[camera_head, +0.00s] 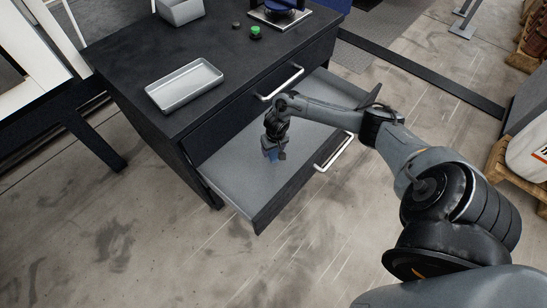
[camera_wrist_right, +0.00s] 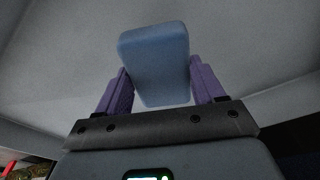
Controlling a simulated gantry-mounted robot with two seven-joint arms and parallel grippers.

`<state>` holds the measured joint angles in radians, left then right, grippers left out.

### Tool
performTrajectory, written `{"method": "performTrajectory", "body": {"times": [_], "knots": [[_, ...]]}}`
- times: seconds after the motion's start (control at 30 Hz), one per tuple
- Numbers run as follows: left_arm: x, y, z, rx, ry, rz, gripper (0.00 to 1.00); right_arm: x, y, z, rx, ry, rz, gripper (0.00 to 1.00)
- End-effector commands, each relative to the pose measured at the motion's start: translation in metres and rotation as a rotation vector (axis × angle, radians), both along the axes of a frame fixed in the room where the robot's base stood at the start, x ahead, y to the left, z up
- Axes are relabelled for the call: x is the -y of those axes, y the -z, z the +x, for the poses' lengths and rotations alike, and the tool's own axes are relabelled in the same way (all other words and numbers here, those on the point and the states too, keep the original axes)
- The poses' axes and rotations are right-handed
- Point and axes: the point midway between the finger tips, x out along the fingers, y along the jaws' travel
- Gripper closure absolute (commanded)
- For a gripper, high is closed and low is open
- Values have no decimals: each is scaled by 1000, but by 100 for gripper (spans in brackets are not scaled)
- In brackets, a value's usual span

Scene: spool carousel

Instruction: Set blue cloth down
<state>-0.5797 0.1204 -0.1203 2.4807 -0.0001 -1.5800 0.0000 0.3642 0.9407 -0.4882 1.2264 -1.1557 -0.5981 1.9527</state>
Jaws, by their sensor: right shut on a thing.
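My right gripper (camera_head: 274,155) is over the open lower drawer (camera_head: 232,147) of the dark cabinet. It is shut on the blue cloth (camera_wrist_right: 156,62), a folded blue block, which sits between the two purple finger pads in the right wrist view. In the head view only a small part of the blue cloth (camera_head: 272,155) shows below the fingers. I cannot tell whether the cloth touches the drawer floor. The rest of the drawer floor looks empty. My left gripper is not in view.
The cabinet top holds an empty grey tray (camera_head: 185,85), a grey bin (camera_head: 181,10), a green button (camera_head: 255,32) and a device with a blue part (camera_head: 281,8). The drawer front has a silver handle (camera_head: 334,152). A pallet (camera_head: 515,180) stands at the right edge.

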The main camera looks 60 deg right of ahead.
Motion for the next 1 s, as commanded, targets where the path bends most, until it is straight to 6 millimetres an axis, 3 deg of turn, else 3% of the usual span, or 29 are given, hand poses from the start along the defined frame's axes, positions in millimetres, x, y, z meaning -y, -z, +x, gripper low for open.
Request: {"method": "performTrajectory", "body": {"times": [0.03, 0.27, 0.53, 1.0], "knots": [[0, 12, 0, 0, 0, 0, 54, 0, 14, 0, 1, 0, 1, 56], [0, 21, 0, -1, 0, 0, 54, -1, 27, 1, 2, -1, 1, 56], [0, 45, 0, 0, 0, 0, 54, -1, 57, 1, 2, 0, 1, 56], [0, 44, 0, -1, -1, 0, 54, -1, 61, 1, 1, 0, 2, 56]]}}
